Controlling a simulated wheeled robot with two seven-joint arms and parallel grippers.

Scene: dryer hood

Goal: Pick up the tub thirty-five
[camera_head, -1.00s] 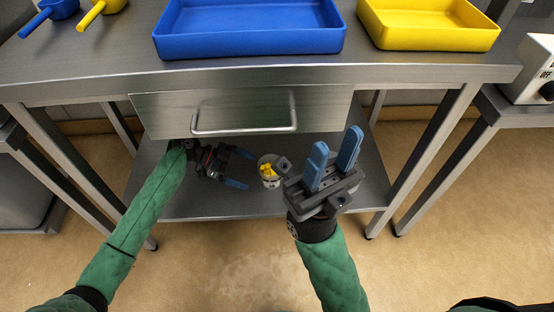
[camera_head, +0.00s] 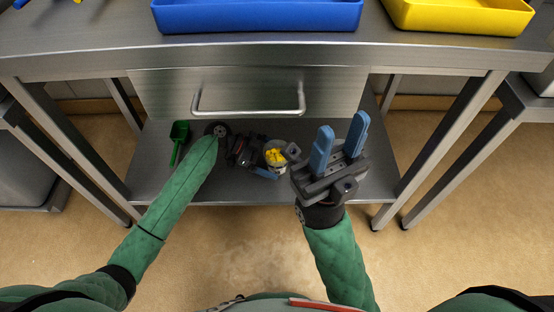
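The tub (camera_head: 279,168) is a small pale round container with yellow pieces in it, standing on the lower shelf under the drawer. My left gripper (camera_head: 270,159) reaches in from the left, low over the shelf, right at the tub's left side. One blue finger shows at the near side of the tub; the far finger is mostly hidden. The fingers look spread apart, and contact with the tub cannot be made out. My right gripper (camera_head: 340,147) is open and empty, pointing up, in front of the shelf and to the right of the tub.
A drawer with a bar handle (camera_head: 249,112) hangs above the shelf (camera_head: 225,190). A green scoop (camera_head: 179,140) lies on the shelf at the left. A blue tray (camera_head: 257,17) and a yellow tray (camera_head: 460,18) stand on the tabletop.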

